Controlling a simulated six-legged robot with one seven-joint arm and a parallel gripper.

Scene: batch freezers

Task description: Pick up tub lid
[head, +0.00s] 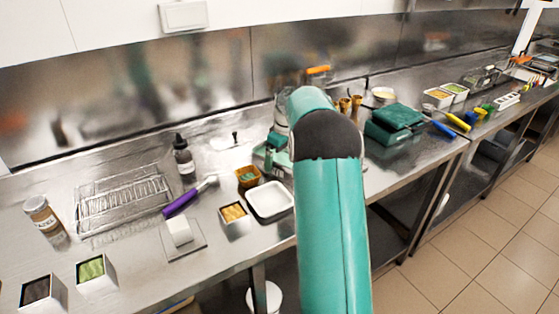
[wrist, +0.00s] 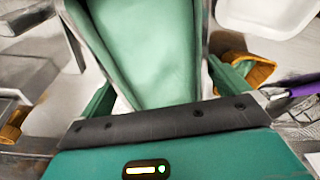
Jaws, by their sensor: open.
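My gripper (wrist: 142,30) is open, its two fingers on either side of a pale green, smooth-sided thing (wrist: 150,65) that fills the middle of the wrist view. I cannot tell whether this is the tub lid, or whether the fingers touch it. In the head view my teal arm covers most of the gripper and the spot it reaches. Small green parts (head: 270,157) show just left of the arm there. A white open tub (head: 270,201) stands left of my arm; it also shows at the top right of the wrist view (wrist: 262,12).
A brown pot (head: 247,177) and a purple-handled scoop (head: 183,200) lie near the white tub. A dark bottle (head: 184,160) and wire rack (head: 125,200) stand farther left. A green box (head: 395,122) stands right of my arm. The steel counter's front left is partly clear.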

